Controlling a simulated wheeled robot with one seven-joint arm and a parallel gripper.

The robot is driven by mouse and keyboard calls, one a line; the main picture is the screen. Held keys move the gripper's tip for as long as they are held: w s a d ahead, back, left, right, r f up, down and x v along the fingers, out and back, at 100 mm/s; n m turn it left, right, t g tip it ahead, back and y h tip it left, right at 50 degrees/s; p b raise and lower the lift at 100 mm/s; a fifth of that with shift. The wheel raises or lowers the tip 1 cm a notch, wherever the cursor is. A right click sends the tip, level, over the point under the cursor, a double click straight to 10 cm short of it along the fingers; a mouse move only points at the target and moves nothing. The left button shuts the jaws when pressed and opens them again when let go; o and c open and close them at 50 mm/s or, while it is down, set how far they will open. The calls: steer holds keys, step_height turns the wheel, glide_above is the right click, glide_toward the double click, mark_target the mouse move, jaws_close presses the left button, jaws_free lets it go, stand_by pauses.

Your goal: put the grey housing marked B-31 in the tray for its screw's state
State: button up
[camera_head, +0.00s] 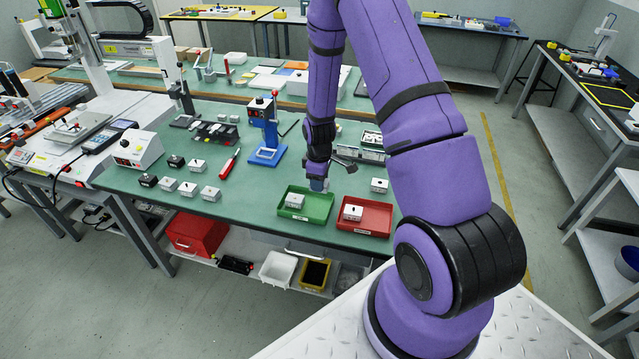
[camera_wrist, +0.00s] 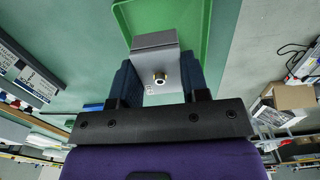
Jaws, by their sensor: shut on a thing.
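My gripper (camera_head: 318,178) is shut on a grey housing (camera_wrist: 152,63), which sits between its two dark fingers. The held housing is small and partly hidden in the head view, at the back right corner of the green tray (camera_head: 322,218). The green tray also shows behind the housing in the wrist view (camera_wrist: 207,20). A light housing (camera_head: 294,200) lies in the green tray. The red tray (camera_head: 378,219) stands to its right with another light housing (camera_head: 352,212) in it.
Several light and black housings (camera_head: 188,188) stand at the left of the green bench (camera_head: 250,198), near a red screwdriver (camera_head: 230,163). A blue stand (camera_head: 267,152) is behind. Another light housing (camera_head: 379,185) stands behind the red tray. Bench room left of the green tray is clear.

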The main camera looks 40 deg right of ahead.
mark_target(318, 209)
steer(key=shift+a, duration=0.25)
steer(key=shift+s+a+f, duration=0.1)
steer(key=shift+f, duration=3.95)
steer(key=shift+f, duration=0.35)
steer(key=o, duration=1.1)
steer(key=shift+r, duration=0.1)
step_height(318, 209, up, 11)
steer(key=shift+f, duration=0.2)
